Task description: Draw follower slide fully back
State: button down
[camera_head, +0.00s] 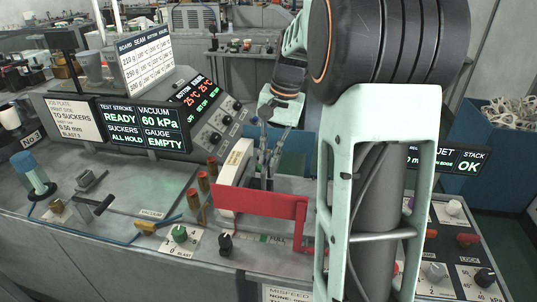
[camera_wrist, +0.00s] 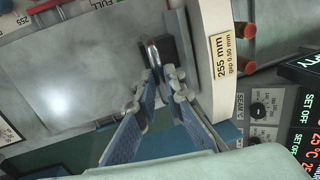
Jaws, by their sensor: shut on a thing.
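My gripper (camera_head: 264,172) reaches down behind the red guard, beside a pale block (camera_head: 234,176) with a label. In the wrist view my gripper (camera_wrist: 158,78) has its blue-padded fingers closed together at the tips on a small dark upright handle (camera_wrist: 153,50), which I take to be the follower slide's handle. The pale block in the wrist view (camera_wrist: 212,45) carries a yellow label reading 255 mm, gap 0.50 mm, and stands right of the fingertips. The slide's body is not clearly distinguishable. A strip marked FULL (camera_head: 277,239) lies in front of the red guard.
The red guard (camera_head: 262,205) stands close in front of my gripper. Brown-red posts (camera_head: 203,182) stand left of the pale block. Knobs, including a green one (camera_head: 180,233), line the front edge. A display console (camera_head: 150,126) stands behind left. The grey plate (camera_wrist: 85,75) is bare.

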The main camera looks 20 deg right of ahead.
jog(key=s+d, duration=0.8)
jog(key=d, duration=0.4)
jog(key=s+d+p, duration=0.1)
jog(key=s+d, duration=0.7)
jog(key=d, duration=0.5)
jog(key=shift+s, duration=0.35)
jog(key=shift+r, duration=0.1)
jog(key=c, duration=2)
grip_release()
jog(key=shift+s+d, duration=0.1)
jog(key=r, duration=0.4)
jog(key=d+r, duration=0.1)
jog(key=r, duration=0.3)
jog(key=s+r, duration=0.1)
jog(key=r, duration=0.2)
jog(key=shift+s+d+r, duration=0.1)
jog(key=shift+d+r, duration=0.25)
jog(key=shift+r, duration=0.05)
jog(key=shift+f, duration=0.1)
